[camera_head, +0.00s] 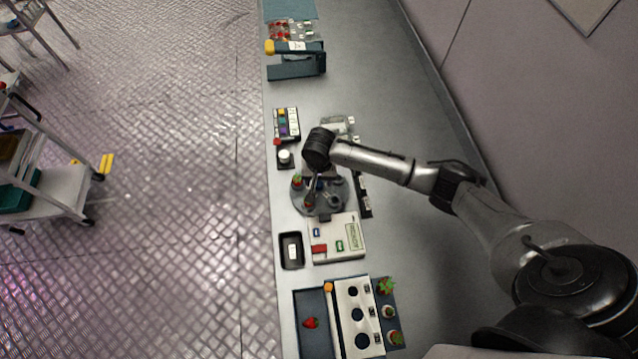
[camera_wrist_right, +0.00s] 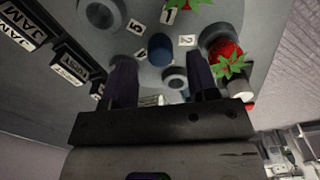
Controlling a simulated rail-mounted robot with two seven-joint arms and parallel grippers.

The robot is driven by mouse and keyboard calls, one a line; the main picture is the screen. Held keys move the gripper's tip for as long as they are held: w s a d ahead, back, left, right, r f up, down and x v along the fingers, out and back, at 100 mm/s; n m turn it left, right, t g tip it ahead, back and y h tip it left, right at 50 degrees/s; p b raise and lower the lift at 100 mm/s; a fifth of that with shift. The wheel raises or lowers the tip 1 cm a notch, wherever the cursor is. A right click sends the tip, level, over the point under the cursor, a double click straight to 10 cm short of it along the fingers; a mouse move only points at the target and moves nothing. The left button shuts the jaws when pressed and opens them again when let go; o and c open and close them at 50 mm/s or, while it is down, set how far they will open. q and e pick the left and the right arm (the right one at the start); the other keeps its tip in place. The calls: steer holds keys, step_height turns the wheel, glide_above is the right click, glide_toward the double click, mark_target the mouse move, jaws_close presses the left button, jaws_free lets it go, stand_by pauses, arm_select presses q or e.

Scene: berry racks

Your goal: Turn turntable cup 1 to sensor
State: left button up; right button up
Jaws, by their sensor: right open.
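The turntable (camera_head: 333,206) is a grey disc with cups around its rim, on the bench in the head view. In the right wrist view its grey top (camera_wrist_right: 137,22) carries number labels; label 1 (camera_wrist_right: 170,16) is beside a green-leaved berry (camera_wrist_right: 190,3) at the top edge. A red strawberry (camera_wrist_right: 222,47) sits in a cup near label 2 (camera_wrist_right: 187,41). My right gripper (camera_wrist_right: 162,92) is open above the disc. A blue peg (camera_wrist_right: 160,48) and a grey ring (camera_wrist_right: 175,82) show between the fingers, apart from them. I cannot tell which part is the sensor. My left gripper is not in view.
A white panel box (camera_head: 325,252) with coloured buttons stands directly in front of the turntable. A keypad (camera_head: 286,124) and a round white button (camera_head: 285,156) are behind. Bench at right is bare.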

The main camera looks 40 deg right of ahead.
mark_target(319, 183)
steer(key=shift+f, duration=1.6)
steer(key=shift+c, duration=0.5)
jaws_close()
